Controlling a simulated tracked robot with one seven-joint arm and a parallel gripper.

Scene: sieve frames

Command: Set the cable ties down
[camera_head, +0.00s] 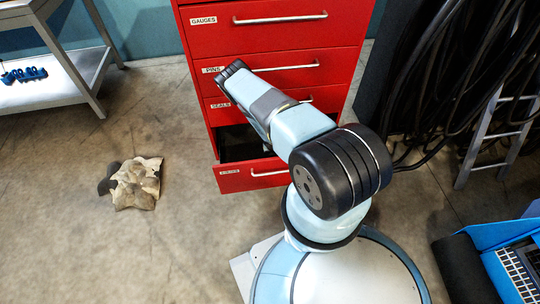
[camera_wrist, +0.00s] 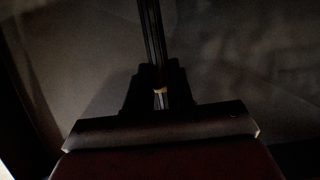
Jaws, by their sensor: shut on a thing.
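In the dim wrist view, my gripper (camera_wrist: 161,88) is shut around a bundle of thin, dark, straight strips, the cable ties (camera_wrist: 152,35). They run from the jaws up past the top edge. A small pale bit shows between the jaws. Behind them is a dark, plain grey surface; I cannot tell whether the ties touch it. In the head view my arm reaches over the red drawer cabinet (camera_head: 289,41), and I cannot make out the gripper or the ties there. The low drawer (camera_head: 232,180) is pulled out, its inside dark and partly hidden by my arm.
A crumpled tan cloth-like thing (camera_head: 138,184) lies on the floor left of the cabinet. A grey bench (camera_head: 75,75) with blue parts (camera_head: 24,75) stands at upper left. Black cables (camera_head: 440,80) and a small ladder (camera_head: 490,140) are at right, a blue case (camera_head: 495,265) at lower right.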

